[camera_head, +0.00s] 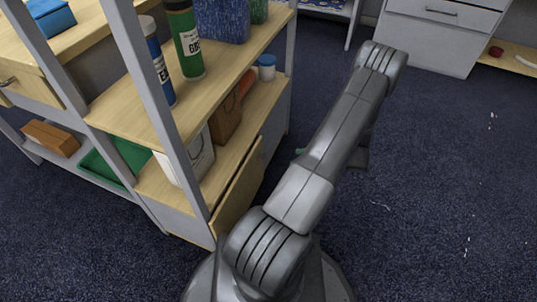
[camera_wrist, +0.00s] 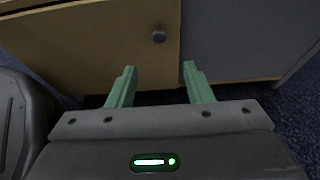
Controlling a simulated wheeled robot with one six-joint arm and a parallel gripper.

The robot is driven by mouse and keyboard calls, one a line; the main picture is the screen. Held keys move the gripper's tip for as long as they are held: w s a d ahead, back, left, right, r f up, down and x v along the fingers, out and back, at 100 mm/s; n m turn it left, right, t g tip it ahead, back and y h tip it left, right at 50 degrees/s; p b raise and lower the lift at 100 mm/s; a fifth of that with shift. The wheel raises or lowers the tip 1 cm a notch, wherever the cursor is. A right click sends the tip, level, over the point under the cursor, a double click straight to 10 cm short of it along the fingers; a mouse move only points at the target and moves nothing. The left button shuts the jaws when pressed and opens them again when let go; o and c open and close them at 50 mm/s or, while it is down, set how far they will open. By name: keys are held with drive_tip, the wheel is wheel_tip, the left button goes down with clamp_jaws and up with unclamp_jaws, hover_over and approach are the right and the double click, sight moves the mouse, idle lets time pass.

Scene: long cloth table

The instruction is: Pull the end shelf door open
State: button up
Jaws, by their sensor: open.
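The end shelf door is a pale wooden panel (camera_head: 240,188) low on the near end of the shelf unit, partly hidden by my arm in the head view. In the wrist view the door (camera_wrist: 90,48) fills the upper left, with a small dark round knob (camera_wrist: 159,36). Its right edge meets a grey panel, and I see no clear gap there. My gripper (camera_wrist: 157,84) is open and empty, its two green fingers pointing at the door below the knob. The fingers appear apart from the knob. In the head view my arm hides most of the gripper.
The shelf unit's grey post (camera_head: 150,95) stands left of my arm. Bottles, including a green one (camera_head: 185,40), and boxes stand on its shelves. A white drawer cabinet (camera_head: 430,45) stands at the back.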

drive_tip(key=b+x, duration=0.3)
drive_tip(key=x, duration=1)
drive_tip(key=shift+a+f, duration=0.15)
drive_tip(key=shift+a, duration=0.05)
drive_tip(key=shift+s, duration=0.1)
drive_tip(key=shift+d, duration=0.1)
clamp_jaws()
